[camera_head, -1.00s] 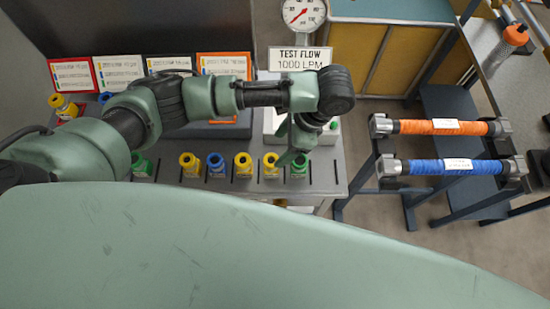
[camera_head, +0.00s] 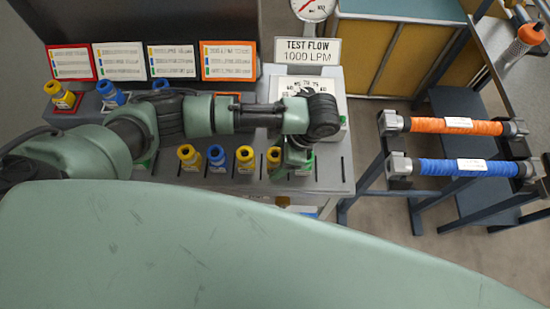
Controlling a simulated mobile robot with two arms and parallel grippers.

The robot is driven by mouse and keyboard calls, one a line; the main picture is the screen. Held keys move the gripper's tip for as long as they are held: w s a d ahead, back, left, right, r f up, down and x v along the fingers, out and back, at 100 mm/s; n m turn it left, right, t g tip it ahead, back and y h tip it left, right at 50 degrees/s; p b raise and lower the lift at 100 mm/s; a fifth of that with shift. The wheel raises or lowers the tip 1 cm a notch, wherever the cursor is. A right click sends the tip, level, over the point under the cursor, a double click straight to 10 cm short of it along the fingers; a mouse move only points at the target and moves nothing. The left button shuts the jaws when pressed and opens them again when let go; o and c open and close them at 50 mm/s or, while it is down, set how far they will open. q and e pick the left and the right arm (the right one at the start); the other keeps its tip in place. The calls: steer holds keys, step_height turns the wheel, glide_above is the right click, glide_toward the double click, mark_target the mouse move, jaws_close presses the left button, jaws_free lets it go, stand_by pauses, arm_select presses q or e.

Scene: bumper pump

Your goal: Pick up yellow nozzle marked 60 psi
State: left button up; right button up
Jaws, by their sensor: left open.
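Several nozzles stand upright in a row on the grey bench (camera_head: 335,172). Yellow nozzles (camera_head: 190,157) (camera_head: 245,159) stand left of my gripper, with a blue nozzle (camera_head: 216,158) between them. Another yellow nozzle (camera_head: 273,158) is right beside my left gripper (camera_head: 291,164), and a green nozzle (camera_head: 304,169) is partly hidden by it. One more yellow nozzle (camera_head: 60,95) stands at the far left. The pressure markings are too small to read. My left gripper points down, open, at the right end of the row; contact cannot be told. My right gripper is not in view.
Label cards (camera_head: 229,60) stand behind the bench beside a "TEST FLOW 1000 LPM" sign (camera_head: 307,51) and a gauge (camera_head: 311,6). Orange (camera_head: 455,126) and blue (camera_head: 465,167) hose-wrapped bars lie on a rack at right. My arm hides part of the bench.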

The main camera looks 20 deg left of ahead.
arm_select(q)
steer(key=shift+x, duration=0.75)
jaws_close()
steer(key=shift+r, duration=0.1)
